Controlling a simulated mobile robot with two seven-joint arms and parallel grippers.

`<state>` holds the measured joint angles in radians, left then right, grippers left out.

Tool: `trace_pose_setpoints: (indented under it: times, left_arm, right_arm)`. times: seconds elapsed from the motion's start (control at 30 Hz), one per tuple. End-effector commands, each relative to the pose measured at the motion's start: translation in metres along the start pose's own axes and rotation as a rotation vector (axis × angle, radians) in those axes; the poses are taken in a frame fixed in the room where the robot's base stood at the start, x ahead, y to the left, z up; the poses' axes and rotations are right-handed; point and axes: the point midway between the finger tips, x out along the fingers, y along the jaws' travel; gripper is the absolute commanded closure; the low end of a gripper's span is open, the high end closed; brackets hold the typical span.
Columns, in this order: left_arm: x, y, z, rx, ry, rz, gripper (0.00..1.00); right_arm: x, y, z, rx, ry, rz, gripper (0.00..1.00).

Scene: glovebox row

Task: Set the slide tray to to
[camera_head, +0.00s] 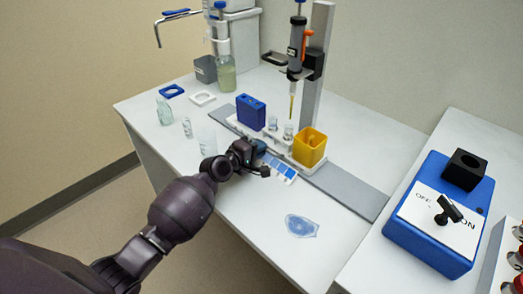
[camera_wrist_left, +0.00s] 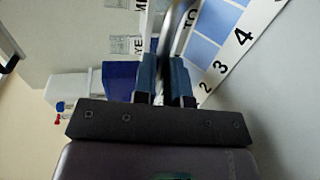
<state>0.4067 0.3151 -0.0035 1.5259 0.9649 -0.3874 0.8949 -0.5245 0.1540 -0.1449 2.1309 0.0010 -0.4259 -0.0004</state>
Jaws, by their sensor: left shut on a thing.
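The white slide tray (camera_head: 278,147) sits across the grey rail on the bench and carries a blue block (camera_head: 251,111), small vials (camera_head: 288,130) and a yellow bin (camera_head: 310,147). My left gripper (camera_head: 260,150) is at the tray's near side, below the blue block. In the left wrist view, the gripper (camera_wrist_left: 166,82) is shut on a grey curved bar, seemingly a handle (camera_wrist_left: 176,32). A blue and white numbered card (camera_head: 280,171) lies beside the gripper; in the wrist view the card (camera_wrist_left: 225,45) shows "TO" and numbers. My right gripper is not in view.
A pipette stand (camera_head: 313,70) rises behind the tray. Glass bottles (camera_head: 164,112) and a beaker (camera_head: 207,140) stand at the left. A blue switch box (camera_head: 425,235) stands at the right.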

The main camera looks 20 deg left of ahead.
Motion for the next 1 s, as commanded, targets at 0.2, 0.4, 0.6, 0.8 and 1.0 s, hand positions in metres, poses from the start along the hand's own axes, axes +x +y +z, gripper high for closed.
trace_pose_setpoints:
  times: [0.2, 0.4, 0.6, 0.8, 1.0]
  left_arm:
    - [0.000, 0.000, 0.001, 0.000, -0.001, -0.001, 0.63]
    - [0.000, 0.000, 0.001, 0.000, -0.001, 0.000, 0.62]
    - [-0.006, 0.001, 0.000, 0.000, 0.000, 0.000, 0.62]
    - [-0.033, 0.003, 0.000, 0.002, 0.001, 0.002, 0.62]
    - [-0.069, 0.002, 0.000, 0.001, 0.000, 0.001, 0.62]
  right_arm:
    - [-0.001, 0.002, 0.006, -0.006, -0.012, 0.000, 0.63]
    - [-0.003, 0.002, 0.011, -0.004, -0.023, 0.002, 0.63]
    - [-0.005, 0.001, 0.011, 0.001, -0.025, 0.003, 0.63]
    - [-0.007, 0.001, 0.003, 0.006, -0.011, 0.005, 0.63]
    - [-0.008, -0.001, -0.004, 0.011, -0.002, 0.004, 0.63]
